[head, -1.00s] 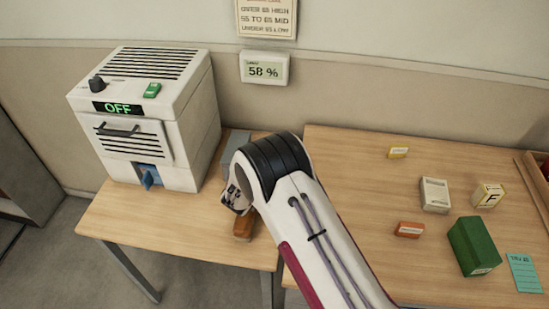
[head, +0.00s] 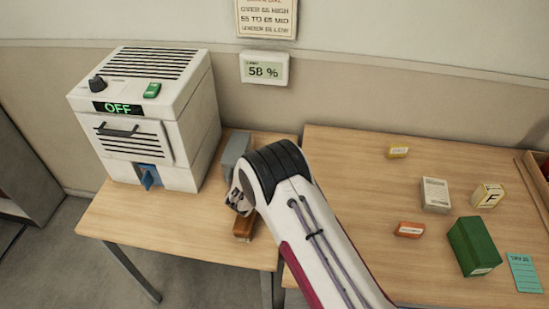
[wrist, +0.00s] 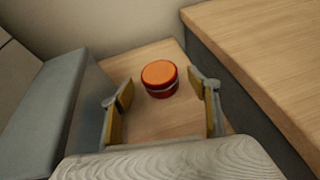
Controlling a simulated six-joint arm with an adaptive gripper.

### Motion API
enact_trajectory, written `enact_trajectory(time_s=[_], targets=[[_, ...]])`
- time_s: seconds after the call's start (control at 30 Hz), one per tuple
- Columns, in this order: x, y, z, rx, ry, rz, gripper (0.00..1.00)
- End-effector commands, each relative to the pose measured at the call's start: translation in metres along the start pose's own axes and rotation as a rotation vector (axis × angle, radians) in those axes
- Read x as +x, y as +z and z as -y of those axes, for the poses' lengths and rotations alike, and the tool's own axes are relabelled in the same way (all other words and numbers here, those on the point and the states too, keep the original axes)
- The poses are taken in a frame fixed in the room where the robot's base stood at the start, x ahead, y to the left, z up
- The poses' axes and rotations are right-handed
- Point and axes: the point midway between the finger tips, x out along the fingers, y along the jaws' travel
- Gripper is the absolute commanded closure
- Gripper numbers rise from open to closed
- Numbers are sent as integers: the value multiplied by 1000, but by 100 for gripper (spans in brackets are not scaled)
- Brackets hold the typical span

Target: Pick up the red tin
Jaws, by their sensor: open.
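The red tin (wrist: 160,88) is short and round with an orange top. It stands upright on the wooden table in the wrist view, near a table corner. My gripper (wrist: 162,98) is open, with one finger to each side of the tin in the picture. The fingers appear apart from the tin, and I cannot tell how far beyond the fingertips it stands. In the head view my gripper (head: 238,201) is over the left table, and my arm hides the tin.
A grey block (head: 235,148) stands behind my gripper, and a brown block (head: 243,229) lies in front. The white machine (head: 150,120) reads OFF at left. The right table (head: 345,175) holds small boxes, including a green one (head: 473,246). Its edge runs close right of the tin.

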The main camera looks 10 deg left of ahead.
Motion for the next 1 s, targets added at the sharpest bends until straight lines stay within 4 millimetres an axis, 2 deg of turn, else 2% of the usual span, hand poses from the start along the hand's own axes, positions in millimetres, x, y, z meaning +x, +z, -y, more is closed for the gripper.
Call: enact_trajectory(time_s=[0.2, 0.4, 0.97, 1.0], targets=[[21, 0, 0, 0, 0, 0, 40], [31, 0, 0, -1, 0, 1, 40], [32, 0, 0, -1, 1, 1, 40], [32, 0, 0, -1, 1, 1, 47]])
